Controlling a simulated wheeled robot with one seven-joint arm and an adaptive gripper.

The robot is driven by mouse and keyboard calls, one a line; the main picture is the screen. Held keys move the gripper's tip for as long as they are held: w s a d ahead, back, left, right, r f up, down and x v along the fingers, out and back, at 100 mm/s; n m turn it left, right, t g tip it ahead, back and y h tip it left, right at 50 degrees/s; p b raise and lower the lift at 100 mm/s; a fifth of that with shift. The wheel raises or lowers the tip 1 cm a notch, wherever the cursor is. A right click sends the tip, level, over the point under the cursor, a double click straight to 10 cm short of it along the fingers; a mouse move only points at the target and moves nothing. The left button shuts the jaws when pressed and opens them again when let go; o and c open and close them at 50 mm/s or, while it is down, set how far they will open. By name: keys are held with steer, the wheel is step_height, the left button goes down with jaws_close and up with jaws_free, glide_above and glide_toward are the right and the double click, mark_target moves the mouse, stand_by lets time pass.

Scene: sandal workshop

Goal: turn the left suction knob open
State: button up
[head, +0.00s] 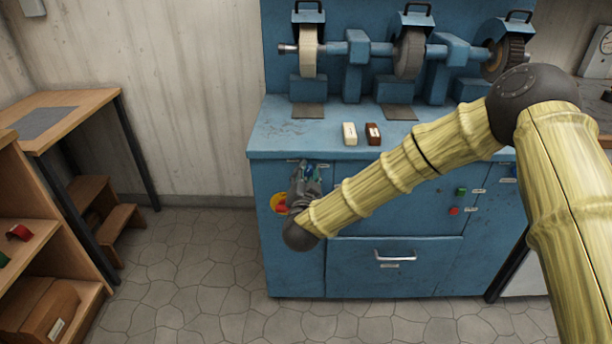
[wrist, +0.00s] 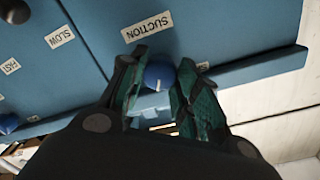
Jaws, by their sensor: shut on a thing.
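The left suction knob is a round blue knob (wrist: 159,74) with a pale pointer line, on the blue machine front below a white SUCTION label (wrist: 147,26) in the wrist view. My gripper (wrist: 165,70) has its two green-padded fingers on either side of the knob, shut on it. In the head view my gripper (head: 307,172) is at the upper left of the blue cabinet front (head: 350,265). It hides the knob there.
A red and yellow button (head: 279,203) is just left of my gripper. Grinding wheels (head: 409,53) stand on the cabinet, with a white block (head: 349,133) and a brown block (head: 373,134) on its top.

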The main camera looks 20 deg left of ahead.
steer(key=m+b, duration=0.1)
steer(key=m, duration=0.5)
steer(key=shift+d+f, duration=0.1)
steer(key=m+b, duration=0.1)
steer(key=m, duration=0.5)
stand_by(0.5)
steer(key=o, duration=1)
steer(key=shift+d, duration=0.1)
steer(key=v, duration=1.2)
